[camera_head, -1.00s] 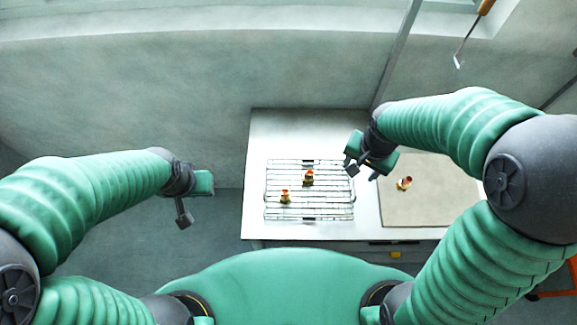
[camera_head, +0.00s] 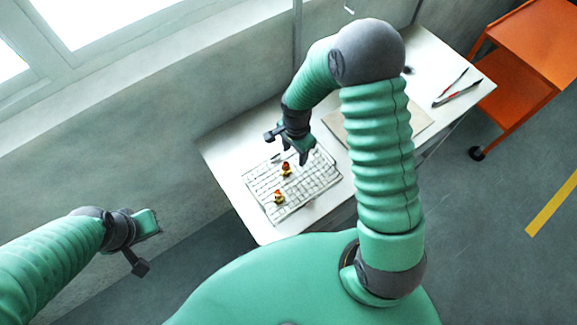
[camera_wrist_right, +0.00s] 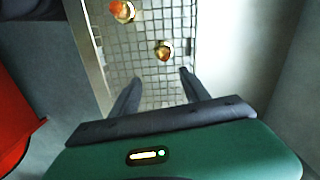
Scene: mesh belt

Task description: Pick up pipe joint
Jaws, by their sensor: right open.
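Two small red-and-brass pipe joints sit on the wire mesh belt (camera_head: 318,180) on the white table. The far one (camera_head: 286,168) also shows in the right wrist view (camera_wrist_right: 163,50); the near one (camera_head: 279,196) shows there at the top left (camera_wrist_right: 122,11). My right gripper (camera_head: 303,157) is over the far part of the belt, close to the far joint. In the right wrist view, its fingers (camera_wrist_right: 159,84) are spread and empty, with one joint ahead between their lines. My left gripper (camera_head: 150,232) hangs left of the table, away from the belt; its fingers are unclear.
A tan board (camera_head: 419,117) lies right of the belt, partly behind my right arm. Red-handled pliers (camera_head: 457,92) lie near the table's right end. An orange cart (camera_head: 530,45) stands beyond that end. A wall with a window (camera_head: 100,25) runs behind the table.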

